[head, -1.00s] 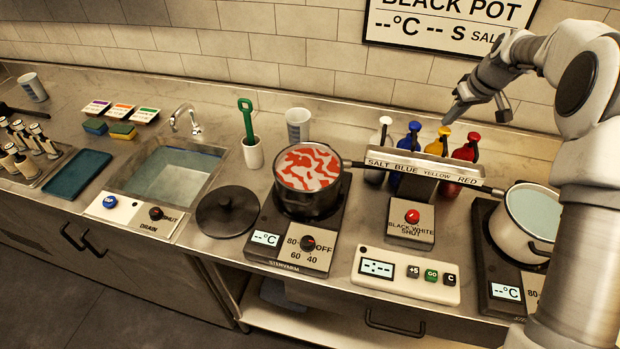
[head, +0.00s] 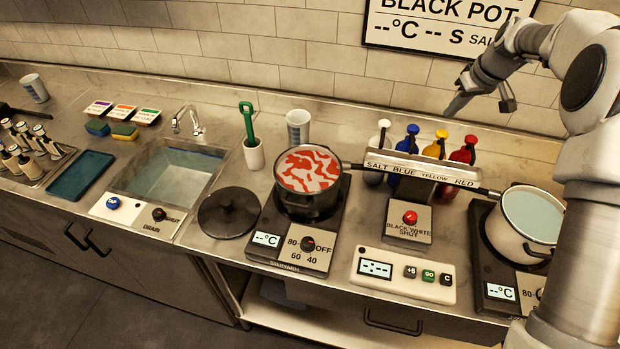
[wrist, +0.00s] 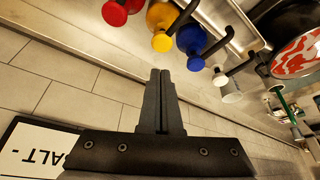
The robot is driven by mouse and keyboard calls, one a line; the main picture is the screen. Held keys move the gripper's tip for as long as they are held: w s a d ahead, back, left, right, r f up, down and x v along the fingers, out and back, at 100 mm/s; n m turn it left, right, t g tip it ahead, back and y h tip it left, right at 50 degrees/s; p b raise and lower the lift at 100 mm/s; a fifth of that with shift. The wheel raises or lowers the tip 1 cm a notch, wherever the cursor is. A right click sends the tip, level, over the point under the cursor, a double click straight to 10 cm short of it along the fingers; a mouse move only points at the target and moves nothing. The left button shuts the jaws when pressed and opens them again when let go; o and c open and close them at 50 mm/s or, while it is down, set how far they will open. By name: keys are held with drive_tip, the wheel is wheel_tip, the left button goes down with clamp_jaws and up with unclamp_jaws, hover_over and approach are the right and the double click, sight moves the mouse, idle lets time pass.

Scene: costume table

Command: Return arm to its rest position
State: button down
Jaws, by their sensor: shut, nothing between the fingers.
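My gripper (head: 455,108) is in the air above the back of the counter, at the upper right in the head view. It is near the wall and over the bottles. In the wrist view its two dark fingers (wrist: 160,100) are together with nothing between them. Below it stand the white salt bottle (head: 379,140), the blue bottle (head: 409,145), the yellow bottle (head: 437,148) and the red bottle (head: 464,152). The fingers look apart from all of them.
A black pot (head: 308,196) with red-and-white contents sits on the left hotplate. A white pot (head: 530,225) stands at right, near my arm. The labelled dispenser bar (head: 420,168) runs between the pots. A wall sign (head: 440,25) hangs behind. A sink (head: 170,175) is at left.

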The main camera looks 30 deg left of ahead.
wheel_tip(320, 180, up, 2)
drive_tip(key=shift+r+p, duration=0.25)
drive_tip(key=shift+p, duration=0.3)
drive_tip(key=s+d+r+m+b, duration=0.1)
drive_tip(key=s+d+r, duration=0.25)
drive_tip(key=s, duration=0.25)
drive_tip(key=s+d+r+m+t+h, duration=0.1)
drive_tip(key=s+d+r, duration=0.1)
drive_tip(key=s+r, duration=0.4)
drive_tip(key=s+d+r+m+b, duration=0.1)
drive_tip(key=s+d+r+m, duration=0.15)
drive_tip(key=s, duration=0.45)
drive_tip(key=s+d+f+m+h+b, duration=0.1)
drive_tip(key=s+d+f+m, duration=0.1)
drive_tip(key=s, duration=1)
drive_tip(key=s+d+f+m+t+h, duration=0.1)
drive_tip(key=s+d+f, duration=0.2)
drive_tip(key=s, duration=0.8)
drive_tip(key=shift+s+d+f+m+b, duration=0.2)
drive_tip(key=shift+s+m+b, duration=0.15)
